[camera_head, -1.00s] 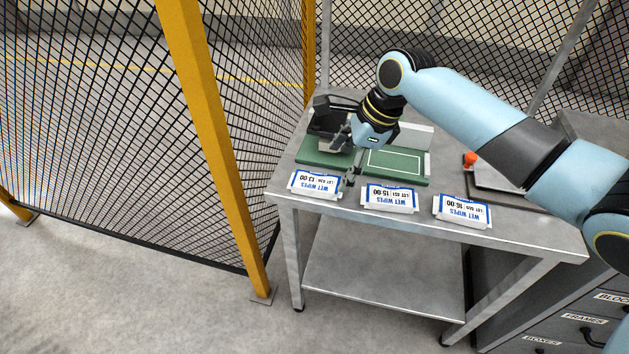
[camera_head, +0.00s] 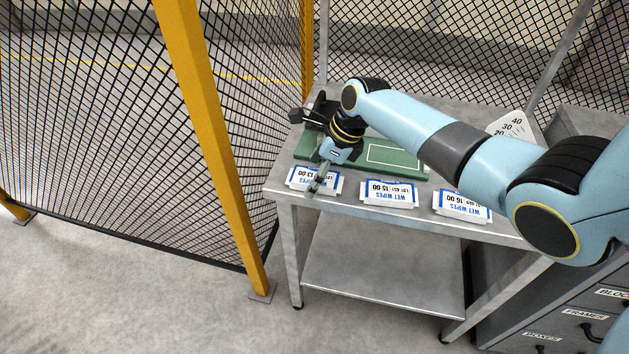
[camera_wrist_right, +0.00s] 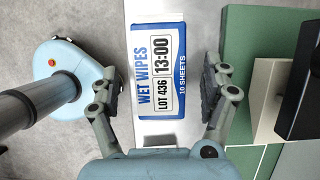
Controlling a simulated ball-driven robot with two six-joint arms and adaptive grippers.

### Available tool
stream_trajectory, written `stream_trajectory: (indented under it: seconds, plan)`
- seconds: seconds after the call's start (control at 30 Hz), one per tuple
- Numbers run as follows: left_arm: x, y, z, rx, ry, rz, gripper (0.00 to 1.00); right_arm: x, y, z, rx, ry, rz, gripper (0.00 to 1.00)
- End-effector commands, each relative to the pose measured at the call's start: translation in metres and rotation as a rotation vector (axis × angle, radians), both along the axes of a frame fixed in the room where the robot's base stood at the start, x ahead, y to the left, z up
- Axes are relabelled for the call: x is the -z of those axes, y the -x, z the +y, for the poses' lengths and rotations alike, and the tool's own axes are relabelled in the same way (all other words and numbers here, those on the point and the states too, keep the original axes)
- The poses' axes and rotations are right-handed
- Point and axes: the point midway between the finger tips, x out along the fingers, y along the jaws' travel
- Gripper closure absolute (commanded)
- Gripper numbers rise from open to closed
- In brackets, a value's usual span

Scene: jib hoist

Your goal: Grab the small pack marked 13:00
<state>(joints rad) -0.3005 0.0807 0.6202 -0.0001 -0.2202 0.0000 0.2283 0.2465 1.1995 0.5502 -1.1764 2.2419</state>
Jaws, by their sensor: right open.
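The small wet wipes pack marked 13:00 (camera_head: 303,178) lies flat near the front left corner of the table. In the right wrist view the pack (camera_wrist_right: 157,70) shows its label, LOT 436 and 13:00, between my open fingers. My right gripper (camera_head: 318,188) is over the pack and hides part of it. In the right wrist view the right gripper (camera_wrist_right: 160,85) has one finger on each side of the pack, with a gap on both sides. I cannot tell how high the fingertips are above the table. My left gripper is not in view.
Packs marked 15:00 (camera_head: 389,194) and 16:00 (camera_head: 461,206) lie along the front edge of the metal table (camera_head: 350,205). A green board (camera_head: 395,157) lies behind the packs. A yellow post (camera_head: 205,130) and mesh fence stand to the left.

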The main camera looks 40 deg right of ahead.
Motion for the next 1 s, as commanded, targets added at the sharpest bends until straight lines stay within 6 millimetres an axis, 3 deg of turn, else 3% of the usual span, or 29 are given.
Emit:
stream_trajectory:
  seconds: [1.0]
  plan:
    - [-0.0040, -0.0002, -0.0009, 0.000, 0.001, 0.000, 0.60, 0.0079, -0.0005, 0.0010, -0.001, 0.001, 0.000, 0.19]
